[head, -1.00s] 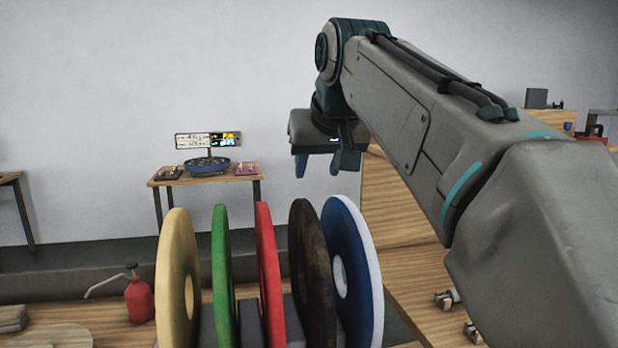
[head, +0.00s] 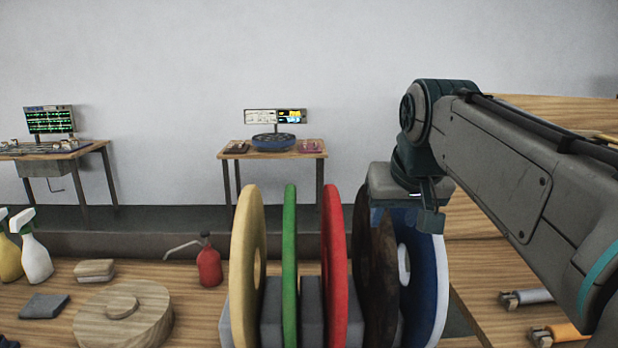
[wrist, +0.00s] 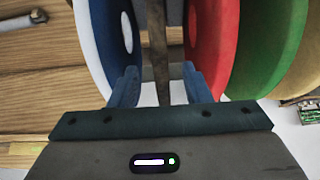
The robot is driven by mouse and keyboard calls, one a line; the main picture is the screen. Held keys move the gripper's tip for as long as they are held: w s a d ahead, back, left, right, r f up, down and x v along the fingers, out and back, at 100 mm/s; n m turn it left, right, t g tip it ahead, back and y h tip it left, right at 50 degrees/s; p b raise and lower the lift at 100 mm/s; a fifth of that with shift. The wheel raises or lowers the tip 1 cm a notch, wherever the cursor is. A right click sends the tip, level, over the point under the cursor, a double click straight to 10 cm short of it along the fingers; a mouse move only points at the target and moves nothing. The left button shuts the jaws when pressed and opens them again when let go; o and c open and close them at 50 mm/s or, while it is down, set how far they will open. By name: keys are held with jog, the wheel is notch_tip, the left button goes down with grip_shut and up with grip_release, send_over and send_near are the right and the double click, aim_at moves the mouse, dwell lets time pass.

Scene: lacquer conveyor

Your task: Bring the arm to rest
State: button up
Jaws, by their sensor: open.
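My gripper (head: 393,215) is open and points down over the right end of a row of upright discs in the head view. Its two blue fingers also show in the wrist view (wrist: 161,85). A dark brown disc (head: 381,270) lies between the fingers as the wrist view sees it (wrist: 157,50); I cannot tell its depth below them. On one side is a blue disc with a white face (head: 427,280); on the other is a red disc (head: 334,265). Beyond the red stand a green disc (head: 290,265) and a yellow disc (head: 246,265).
Grey blocks (head: 311,310) sit between the discs. A red oil can (head: 208,265), a round wooden piece (head: 150,320) and spray bottles (head: 36,260) stand to the left. Two clamp-like tools (head: 526,298) lie at right. Another table (head: 270,150) stands by the wall.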

aim_at(393, 291)
jog(key=shift+g, duration=0.9)
jog(key=s+f, duration=0.1)
jog(key=f, duration=0.2)
jog(key=s+f+p, duration=0.1)
jog(key=s+f, duration=0.1)
jog(key=f, duration=0.1)
jog(key=s+f, duration=0.2)
jog(key=f, duration=0.1)
jog(key=s+f+g+p, duration=0.2)
jog(key=s+f, duration=0.7)
jog(key=f, duration=0.3)
jog(key=shift+s+f, duration=0.2)
jog(key=shift+s, duration=0.1)
jog(key=shift+a, duration=0.1)
